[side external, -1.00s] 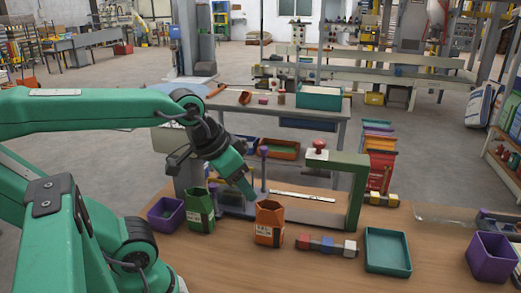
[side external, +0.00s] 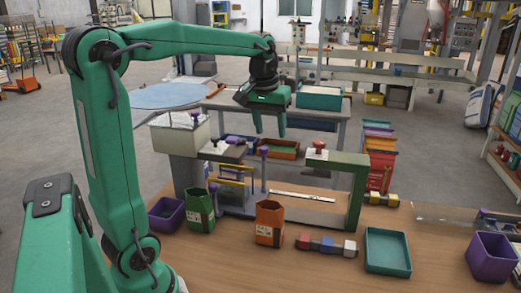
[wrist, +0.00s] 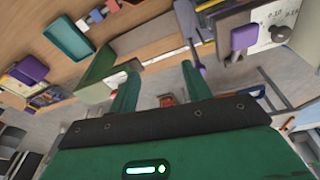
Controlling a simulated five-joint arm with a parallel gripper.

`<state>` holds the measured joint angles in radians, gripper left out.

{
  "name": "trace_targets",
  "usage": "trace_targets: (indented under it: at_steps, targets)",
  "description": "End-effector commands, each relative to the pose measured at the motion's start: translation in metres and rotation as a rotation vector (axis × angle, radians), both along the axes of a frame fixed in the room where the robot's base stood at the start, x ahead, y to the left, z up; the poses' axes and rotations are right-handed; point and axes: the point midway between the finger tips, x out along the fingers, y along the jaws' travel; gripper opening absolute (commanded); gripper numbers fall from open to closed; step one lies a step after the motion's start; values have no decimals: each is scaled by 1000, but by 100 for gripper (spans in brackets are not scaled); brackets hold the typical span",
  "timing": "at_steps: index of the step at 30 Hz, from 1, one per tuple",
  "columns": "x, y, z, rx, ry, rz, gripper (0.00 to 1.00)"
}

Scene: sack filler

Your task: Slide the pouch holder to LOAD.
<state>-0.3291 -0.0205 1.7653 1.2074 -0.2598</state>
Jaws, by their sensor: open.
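The sack filler (side external: 355,190) is a green frame with a red knob on top, standing at the back of the wooden table. A pale marked strip (side external: 302,197) runs along its base. A purple-topped post (side external: 264,152) stands by the strip's left end and also shows in the wrist view (wrist: 194,48); I cannot tell if it belongs to the pouch holder. No LOAD label is readable. My gripper (side external: 270,132) is open and empty, pointing down, in the air above the post. In the wrist view its two fingers (wrist: 157,85) are spread apart.
A green pouch (side external: 200,210) and an orange pouch (side external: 269,224) stand at the front. A purple bin (side external: 166,215), a row of coloured blocks (side external: 326,245), a teal tray (side external: 387,251) and another purple bin (side external: 491,258) share the table. A white box (side external: 180,135) stands behind left.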

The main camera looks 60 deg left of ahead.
Motion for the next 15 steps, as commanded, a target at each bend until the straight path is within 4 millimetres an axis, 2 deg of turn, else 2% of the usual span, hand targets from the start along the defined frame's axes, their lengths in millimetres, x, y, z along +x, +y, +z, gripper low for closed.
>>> trace_targets:
  at_steps: [6, 15]
  targets:
    - [29, 46, -12, -34, 64, 134, 49]
    - [54, 107, -36, -77, 138, 303, 49]
